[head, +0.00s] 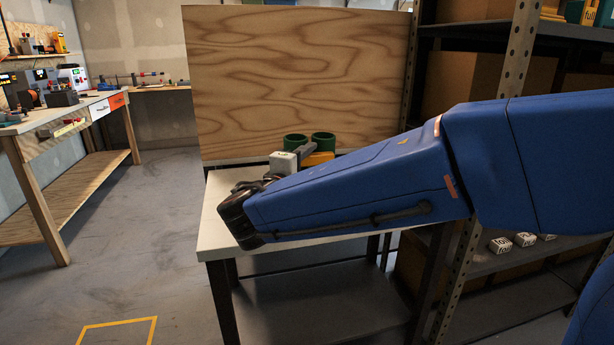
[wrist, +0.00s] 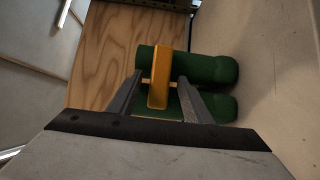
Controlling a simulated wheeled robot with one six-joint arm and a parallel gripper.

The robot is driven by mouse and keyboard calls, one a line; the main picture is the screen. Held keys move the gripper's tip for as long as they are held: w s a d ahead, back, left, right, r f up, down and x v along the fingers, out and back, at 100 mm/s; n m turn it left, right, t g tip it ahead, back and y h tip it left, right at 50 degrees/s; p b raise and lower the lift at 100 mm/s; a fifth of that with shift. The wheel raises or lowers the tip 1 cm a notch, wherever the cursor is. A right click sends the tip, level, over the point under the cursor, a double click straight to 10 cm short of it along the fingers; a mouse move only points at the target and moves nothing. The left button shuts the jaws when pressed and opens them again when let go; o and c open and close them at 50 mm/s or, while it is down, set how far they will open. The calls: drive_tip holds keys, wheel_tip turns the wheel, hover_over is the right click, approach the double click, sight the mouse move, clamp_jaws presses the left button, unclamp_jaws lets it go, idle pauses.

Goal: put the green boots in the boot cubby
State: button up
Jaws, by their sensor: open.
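The green boots (head: 322,142) stand side by side on the white-topped table, partly hidden behind my gripper and arm in the head view. In the wrist view the green boots (wrist: 212,68) lie across the picture, with a yellow-orange clip or handle (wrist: 161,75) over them. My gripper (head: 304,154) is at the boots. In the wrist view my gripper (wrist: 160,92) has its fingers apart, one on each side of the yellow piece. I cannot tell whether they touch it. I cannot make out the boot cubby for certain.
A large plywood panel (head: 300,80) rises behind the white table (head: 222,232). A metal shelf rack (head: 515,60) with cardboard boxes stands at the right. A workbench (head: 60,130) with machines is at the left. The grey floor between is clear, with yellow tape (head: 118,322).

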drive_tip(key=shift+w, duration=0.2)
clamp_jaws()
idle(1.3)
